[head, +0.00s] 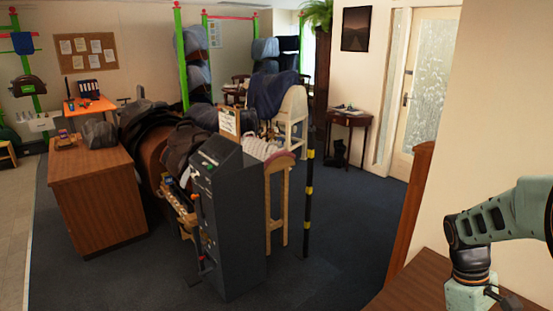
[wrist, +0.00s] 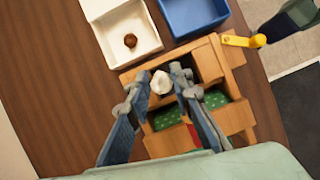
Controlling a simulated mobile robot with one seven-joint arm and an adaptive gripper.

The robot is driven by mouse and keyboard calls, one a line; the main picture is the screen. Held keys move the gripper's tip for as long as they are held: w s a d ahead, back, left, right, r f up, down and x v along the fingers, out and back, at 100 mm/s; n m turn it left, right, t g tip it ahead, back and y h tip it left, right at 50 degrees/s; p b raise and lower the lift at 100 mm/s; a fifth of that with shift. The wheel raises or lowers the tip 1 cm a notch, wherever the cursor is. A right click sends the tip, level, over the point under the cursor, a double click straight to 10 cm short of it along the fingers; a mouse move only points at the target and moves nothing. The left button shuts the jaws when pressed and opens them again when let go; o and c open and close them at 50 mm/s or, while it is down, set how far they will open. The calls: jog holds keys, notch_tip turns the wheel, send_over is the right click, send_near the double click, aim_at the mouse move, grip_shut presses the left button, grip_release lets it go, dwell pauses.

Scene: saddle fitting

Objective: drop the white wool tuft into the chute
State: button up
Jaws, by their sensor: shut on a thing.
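In the wrist view my gripper (wrist: 158,84) is shut on the white wool tuft (wrist: 161,79), a small pale lump between the fingertips. The tuft shows over the far left part of a wooden box (wrist: 210,61) with a yellow crank handle (wrist: 243,40). Green-floored compartments (wrist: 166,119) show in the box, partly hidden by the fingers. I cannot tell which opening is the chute, nor how high the tuft is above the box. In the head view only my arm shows at the lower right; the tuft and box are not visible there.
The brown tabletop (wrist: 50,75) is clear on the left. In the head view, a dark cabinet (head: 232,220) stands on the floor.

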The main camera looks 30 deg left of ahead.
notch_tip(320, 180, down, 2)
jog(key=shift+b, duration=0.4)
jog(key=o, duration=1)
jog(key=shift+r, duration=0.1)
jog(key=v, duration=1.2)
